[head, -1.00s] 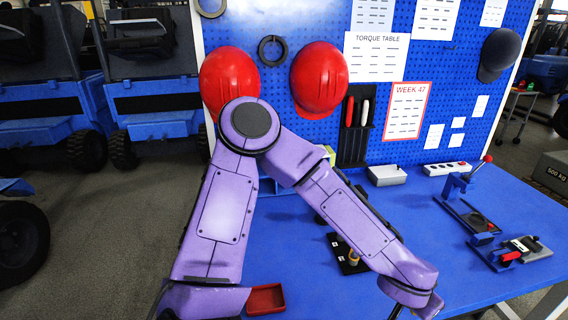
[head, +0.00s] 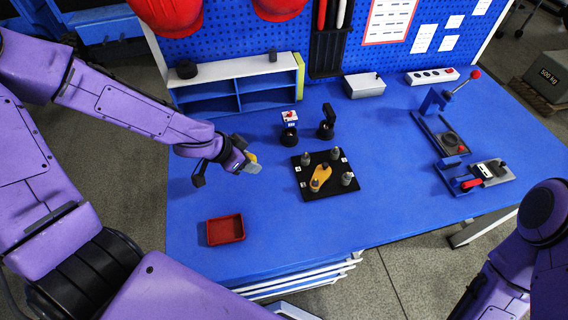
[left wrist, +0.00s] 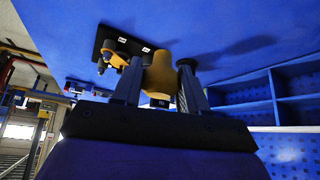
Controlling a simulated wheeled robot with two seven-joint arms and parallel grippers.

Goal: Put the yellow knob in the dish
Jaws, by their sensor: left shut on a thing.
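The yellow knob (left wrist: 160,74) is between the two fingers of my left gripper (left wrist: 160,88) in the left wrist view. My left gripper (head: 247,162) is shut on it and holds it above the blue table in the head view, where only a bit of the yellow knob (head: 253,157) shows. The dish is a small red square tray (head: 211,236) on the table, below and a little left of the gripper in the picture. It looks empty. My right arm comes in at the lower right of the head view; its gripper is out of sight.
A black board (head: 308,190) with grey pegs and a yellow link (head: 319,179) lies right of the gripper. Two small black fixtures stand behind it. A blue-grey shelf (head: 236,68) stands at the back. Clamps (head: 440,135) stand at the right. The table around the dish is clear.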

